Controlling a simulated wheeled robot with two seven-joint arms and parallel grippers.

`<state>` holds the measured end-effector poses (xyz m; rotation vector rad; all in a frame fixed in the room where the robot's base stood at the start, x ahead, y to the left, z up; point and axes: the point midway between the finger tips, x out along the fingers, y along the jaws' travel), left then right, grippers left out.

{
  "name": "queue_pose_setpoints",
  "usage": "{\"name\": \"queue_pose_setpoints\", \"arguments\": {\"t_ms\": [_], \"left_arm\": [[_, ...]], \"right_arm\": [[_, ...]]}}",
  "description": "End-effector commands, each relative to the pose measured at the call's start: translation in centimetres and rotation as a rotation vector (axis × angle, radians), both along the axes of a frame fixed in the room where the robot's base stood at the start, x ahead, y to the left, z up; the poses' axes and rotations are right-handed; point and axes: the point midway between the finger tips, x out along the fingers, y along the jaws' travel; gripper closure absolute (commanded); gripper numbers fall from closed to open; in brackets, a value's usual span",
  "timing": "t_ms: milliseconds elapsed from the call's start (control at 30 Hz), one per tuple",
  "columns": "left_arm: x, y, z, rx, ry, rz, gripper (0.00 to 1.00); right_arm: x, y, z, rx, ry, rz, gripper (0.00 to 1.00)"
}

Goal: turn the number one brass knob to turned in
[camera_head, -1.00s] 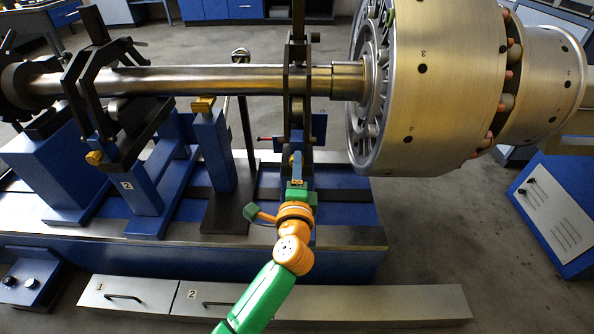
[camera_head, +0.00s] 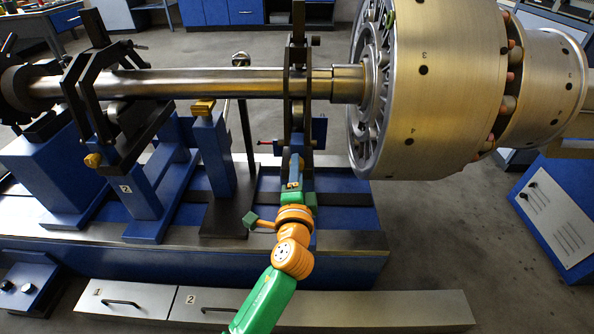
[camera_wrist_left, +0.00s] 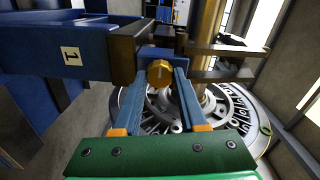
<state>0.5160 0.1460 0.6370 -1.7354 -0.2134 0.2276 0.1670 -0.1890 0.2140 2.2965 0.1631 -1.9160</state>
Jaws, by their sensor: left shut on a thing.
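The number one brass knob (camera_wrist_left: 160,73) shows in the left wrist view, on the dark end block of a blue stand. A plate marked 1 (camera_wrist_left: 71,56) is on that stand. My left gripper (camera_wrist_left: 162,76) has its two blue fingers on either side of the knob and is shut on it. In the head view my left gripper (camera_head: 295,172) is at the stand below the shaft, close to the large rotor; its fingers hide the knob there. The knob's exact turn cannot be told. My right gripper is not in view.
The steel shaft (camera_head: 220,81) runs above the gripper, and the large brass-coloured rotor (camera_head: 440,100) is to its right. A blue stand marked 2 (camera_head: 146,200), with a brass knob (camera_head: 93,160), is to the left. Drawers (camera_head: 135,300) lie in front.

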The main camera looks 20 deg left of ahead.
Motion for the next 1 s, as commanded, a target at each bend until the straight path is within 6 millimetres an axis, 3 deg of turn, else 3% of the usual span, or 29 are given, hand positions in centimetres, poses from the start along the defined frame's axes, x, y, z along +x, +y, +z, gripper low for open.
{"name": "queue_pose_setpoints", "arguments": {"t_ms": [33,133,433,800,1000], "left_arm": [[0.0,0.0,-0.1,-0.002,0.003,0.001,0.56],[0.0,0.0,-0.1,-0.002,0.002,0.000,0.29],[-0.2,-0.1,0.0,0.000,0.001,0.000,0.28],[-6.4,-1.8,0.1,0.000,0.004,-0.001,0.28],[-6.9,-1.9,0.2,-0.001,0.002,0.000,0.28]], "right_arm": [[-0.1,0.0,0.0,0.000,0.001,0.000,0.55],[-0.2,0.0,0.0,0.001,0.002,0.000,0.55],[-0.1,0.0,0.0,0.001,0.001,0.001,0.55],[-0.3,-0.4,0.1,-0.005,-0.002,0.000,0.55],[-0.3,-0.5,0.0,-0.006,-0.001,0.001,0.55]]}}
